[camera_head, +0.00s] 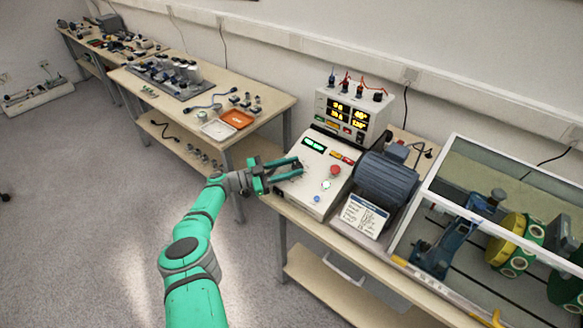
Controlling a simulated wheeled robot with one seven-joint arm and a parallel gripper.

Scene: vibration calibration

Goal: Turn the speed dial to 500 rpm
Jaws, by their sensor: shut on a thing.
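The control box (310,200) is a pale, sloped panel on the bench in the centre of the head view. The dial's marks and the display's digits are too small to read.
A meter unit (366,118) with yellow digits and plugged leads stands behind the box. A dark motor (385,180) and a label card (365,215) are to its right. A clear-walled enclosure (470,190) covers machinery further right. Another bench (265,95) with an orange tray (237,118) stands left. Open floor lies at lower left.

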